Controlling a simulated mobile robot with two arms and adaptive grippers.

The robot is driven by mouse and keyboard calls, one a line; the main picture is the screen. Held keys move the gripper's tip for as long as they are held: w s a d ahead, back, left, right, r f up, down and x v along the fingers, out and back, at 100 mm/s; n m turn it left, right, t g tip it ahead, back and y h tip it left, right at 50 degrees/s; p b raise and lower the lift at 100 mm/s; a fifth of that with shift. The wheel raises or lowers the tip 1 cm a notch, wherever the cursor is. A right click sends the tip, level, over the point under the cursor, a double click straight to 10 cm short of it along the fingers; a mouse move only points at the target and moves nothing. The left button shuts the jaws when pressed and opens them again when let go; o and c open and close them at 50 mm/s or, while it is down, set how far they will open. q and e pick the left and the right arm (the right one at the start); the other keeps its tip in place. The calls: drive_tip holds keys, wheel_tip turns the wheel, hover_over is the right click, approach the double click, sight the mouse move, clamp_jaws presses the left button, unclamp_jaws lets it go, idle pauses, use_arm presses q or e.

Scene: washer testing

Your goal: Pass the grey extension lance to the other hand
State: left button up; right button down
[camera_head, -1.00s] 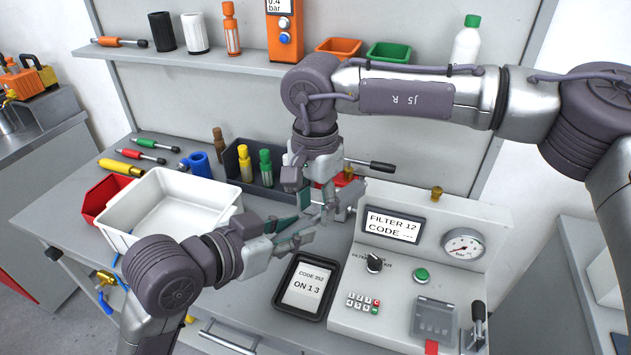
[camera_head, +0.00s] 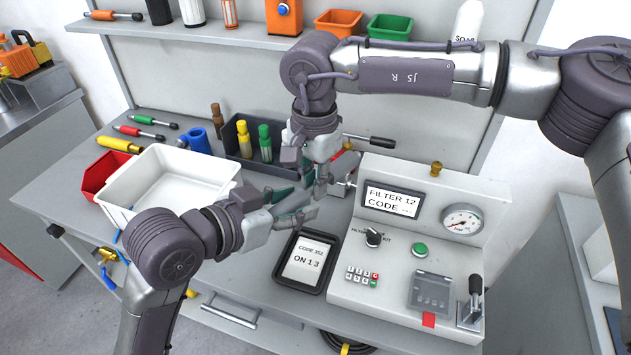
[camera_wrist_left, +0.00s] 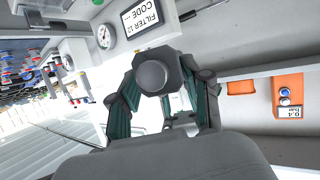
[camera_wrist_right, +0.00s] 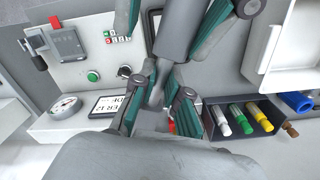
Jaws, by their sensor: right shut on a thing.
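The grey extension lance shows end-on in the left wrist view (camera_wrist_left: 152,75) as a dark grey rounded head. The right wrist view shows its thick grey body (camera_wrist_right: 180,30), tapering toward my right fingers. My right gripper (camera_head: 322,190) points down above the bench, shut on the lance. My left gripper (camera_head: 308,207) reaches in from the left just beside it. Its green-lined fingers stand apart on either side of the lance, with a gap visible in the right wrist view (camera_wrist_right: 172,20). In the head view the grippers mostly hide the lance.
A white tray (camera_head: 133,212) lies left of the grippers and a dark bin with bottles (camera_head: 233,143) behind them. A black tray with a code card (camera_head: 281,273) lies in front. The test panel (camera_head: 345,296) stands close on the right.

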use_arm(q)
drive_tip(key=shift+o, duration=1.1)
drive_tip(key=shift+s+d, duration=0.1)
